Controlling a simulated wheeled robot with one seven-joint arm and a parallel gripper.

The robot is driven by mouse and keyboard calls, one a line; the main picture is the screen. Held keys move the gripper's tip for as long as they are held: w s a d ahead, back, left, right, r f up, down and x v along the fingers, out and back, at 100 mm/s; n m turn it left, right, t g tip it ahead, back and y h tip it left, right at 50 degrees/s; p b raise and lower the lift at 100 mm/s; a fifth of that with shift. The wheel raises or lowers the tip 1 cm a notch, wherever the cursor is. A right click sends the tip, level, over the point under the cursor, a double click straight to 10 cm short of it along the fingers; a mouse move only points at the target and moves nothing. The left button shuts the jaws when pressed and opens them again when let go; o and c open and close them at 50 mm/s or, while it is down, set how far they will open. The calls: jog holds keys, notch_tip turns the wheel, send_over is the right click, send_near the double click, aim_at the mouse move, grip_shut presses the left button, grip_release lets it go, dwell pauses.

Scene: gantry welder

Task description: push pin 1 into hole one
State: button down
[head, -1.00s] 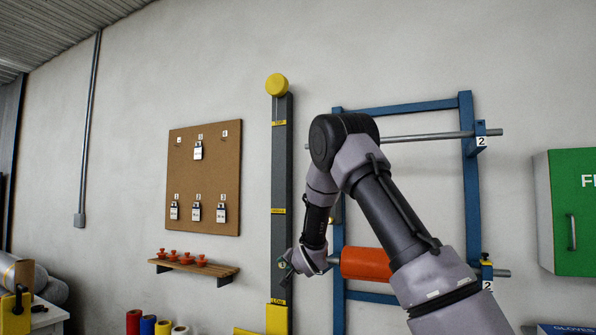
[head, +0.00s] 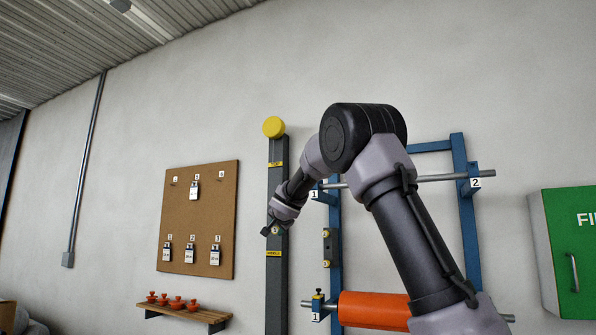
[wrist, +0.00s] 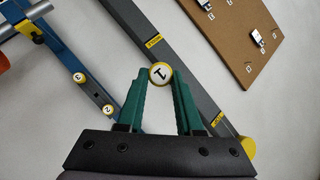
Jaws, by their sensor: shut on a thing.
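Pin 1 shows in the wrist view as a round yellow-rimmed white head marked 1 (wrist: 160,75). My gripper (wrist: 160,82) is shut on it, with the head between its green fingertips. In the head view my gripper (head: 275,230) is in front of the grey column, between its TOP and MIDDLE bands. Its grip is too small to make out there. Pins 2 (wrist: 108,110) and 3 (wrist: 78,77) sit on the blue post, apart from my gripper. I cannot make out hole one; the upper bracket marked 1 (head: 314,195) is partly behind my arm.
The grey column (head: 277,283) stands beside the blue rack (head: 458,150). An orange roll (head: 375,310) is on the lower bar. A corkboard with padlocks (head: 198,225) and a shelf with red knobs (head: 190,312) are at left. A green cabinet (head: 565,250) is at right.

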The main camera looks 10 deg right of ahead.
jog(key=s+d+r+m+h, duration=0.1)
jog(key=s+d+r+h, duration=0.1)
jog(key=r, duration=0.7)
jog(key=s+d+r+m+h, duration=0.2)
jog(key=s+d+r, duration=0.2)
jog(key=r, duration=0.6)
jog(key=shift+s+r+m+g, duration=0.2)
jog(key=shift+s+m+g, duration=0.15)
jog(key=shift+s, duration=0.85)
